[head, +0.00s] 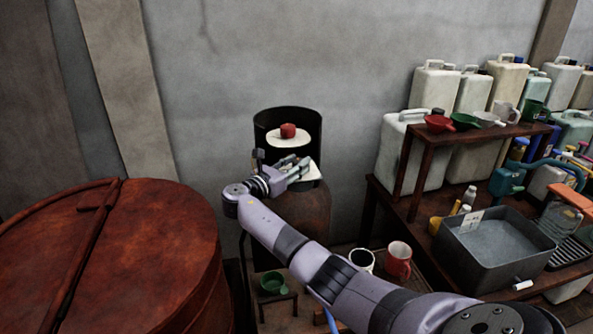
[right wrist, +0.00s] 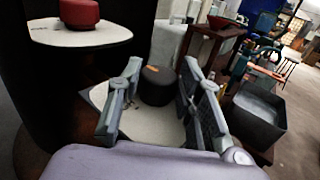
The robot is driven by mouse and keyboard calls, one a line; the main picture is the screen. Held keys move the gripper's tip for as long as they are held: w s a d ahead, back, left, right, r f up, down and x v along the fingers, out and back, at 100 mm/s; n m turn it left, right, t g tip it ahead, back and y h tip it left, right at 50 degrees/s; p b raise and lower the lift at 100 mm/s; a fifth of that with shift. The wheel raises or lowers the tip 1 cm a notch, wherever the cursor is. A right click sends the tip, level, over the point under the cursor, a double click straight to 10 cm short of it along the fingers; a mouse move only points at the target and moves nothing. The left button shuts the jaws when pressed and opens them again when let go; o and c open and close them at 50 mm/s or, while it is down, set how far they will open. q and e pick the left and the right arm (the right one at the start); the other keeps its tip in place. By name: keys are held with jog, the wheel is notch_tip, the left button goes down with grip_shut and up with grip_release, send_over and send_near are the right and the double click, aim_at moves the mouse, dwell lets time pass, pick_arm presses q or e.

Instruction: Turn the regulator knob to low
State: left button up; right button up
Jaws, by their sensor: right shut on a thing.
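A dark round knob (right wrist: 158,85) stands on a white dial plate (right wrist: 132,122) in the right wrist view. My right gripper (right wrist: 157,88) has its fingers on either side of this knob and is shut on it. In the head view my right gripper (head: 303,170) covers the knob in front of the lower white plate (head: 314,177). A red knob (head: 288,130) sits on an upper white plate (head: 289,142), apart from the gripper; it also shows in the right wrist view (right wrist: 80,13). I cannot read any dial marks. My left gripper is not in view.
A dark curved shield (head: 262,117) stands behind the plates. A rusty vat (head: 150,250) fills the left. A grey basin (head: 490,250) and shelf with jugs are right.

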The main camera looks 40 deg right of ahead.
jog(key=shift+w+m+g+b, duration=0.1)
jog(key=shift+m+g+b, duration=0.3)
jog(key=shift+g, duration=0.2)
jog(key=o, duration=1.2)
jog(key=shift+a, duration=0.1)
jog(key=a, duration=0.8)
jog(key=s+a, duration=0.1)
jog(key=a, duration=0.2)
jog(key=shift+a, duration=0.4)
jog(key=shift+f, duration=0.1)
